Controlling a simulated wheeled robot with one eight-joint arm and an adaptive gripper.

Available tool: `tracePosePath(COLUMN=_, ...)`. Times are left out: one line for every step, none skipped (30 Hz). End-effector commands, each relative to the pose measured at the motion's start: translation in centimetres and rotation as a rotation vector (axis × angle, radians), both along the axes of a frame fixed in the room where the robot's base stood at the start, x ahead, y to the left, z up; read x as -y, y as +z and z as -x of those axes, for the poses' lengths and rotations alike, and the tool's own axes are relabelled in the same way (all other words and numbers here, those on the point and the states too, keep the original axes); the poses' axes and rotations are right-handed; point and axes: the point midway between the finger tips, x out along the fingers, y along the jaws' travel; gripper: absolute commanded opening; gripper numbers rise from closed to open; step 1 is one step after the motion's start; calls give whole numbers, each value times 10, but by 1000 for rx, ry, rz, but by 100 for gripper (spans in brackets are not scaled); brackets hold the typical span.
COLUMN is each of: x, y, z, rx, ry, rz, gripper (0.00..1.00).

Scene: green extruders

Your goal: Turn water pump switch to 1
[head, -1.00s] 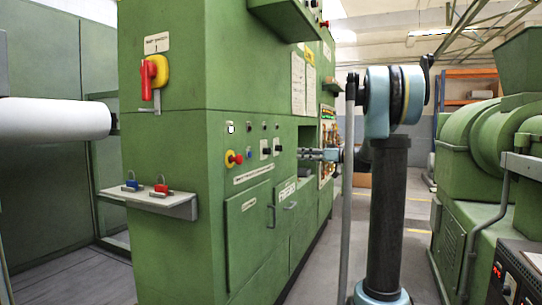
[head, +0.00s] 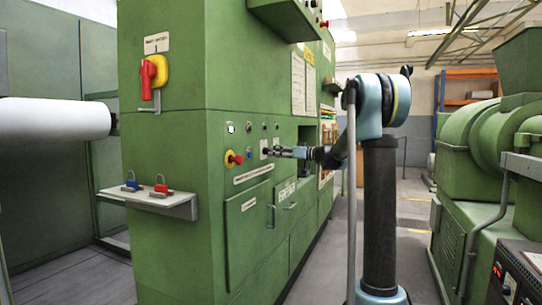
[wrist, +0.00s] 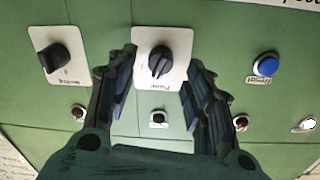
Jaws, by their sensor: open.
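The water pump switch is a black rotary knob (wrist: 160,62) on a white plate, in the middle of the wrist view. The plate's lettering appears upside down and seems to read "Pump". My gripper (wrist: 161,60) is open, with one dark ribbed finger on each side of the knob. No clear contact shows, and I cannot tell how far the fingers are from the panel. In the head view my gripper (head: 272,152) is at the green cabinet's control panel and partly hides the knobs. The knob's position number is too small to read.
A second black knob (wrist: 62,56) and a blue button (wrist: 266,65) flank the switch in the wrist view. A red emergency button (head: 232,158) and a recess (head: 306,135) lie on either side in the head view.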

Motion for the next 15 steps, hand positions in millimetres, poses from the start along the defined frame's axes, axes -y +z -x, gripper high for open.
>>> tracePosePath(x=-9, y=0, z=-3, rx=0, ry=2, rz=0, gripper=47)
tracePosePath(x=-12, y=0, z=-4, rx=0, ry=2, rz=0, gripper=47)
tracePosePath(x=-16, y=0, z=-7, rx=0, ry=2, rz=0, gripper=47)
tracePosePath(x=-19, y=0, z=-8, rx=0, ry=2, rz=0, gripper=47)
tracePosePath(x=-22, y=0, z=-9, rx=0, ry=2, rz=0, gripper=47)
tracePosePath(x=-25, y=0, z=-10, rx=0, ry=1, rz=0, gripper=47)
tracePosePath(x=-27, y=0, z=-11, rx=0, ry=1, rz=0, gripper=47)
tracePosePath(x=-29, y=0, z=-12, rx=0, ry=0, rz=0, gripper=47)
tracePosePath(x=-31, y=0, z=-13, rx=0, ry=0, rz=0, gripper=47)
tracePosePath(x=-32, y=0, z=-13, rx=0, ry=0, rz=0, gripper=47)
tracePosePath(x=-32, y=0, z=-13, rx=0, ry=0, rz=0, gripper=47)
tracePosePath(x=-33, y=0, z=-14, rx=0, ry=0, rz=0, gripper=47)
tracePosePath(x=-33, y=0, z=-14, rx=0, ry=0, rz=0, gripper=47)
tracePosePath(x=-33, y=0, z=-14, rx=0, ry=0, rz=0, gripper=47)
tracePosePath(x=-33, y=0, z=-14, rx=0, ry=0, rz=0, gripper=47)
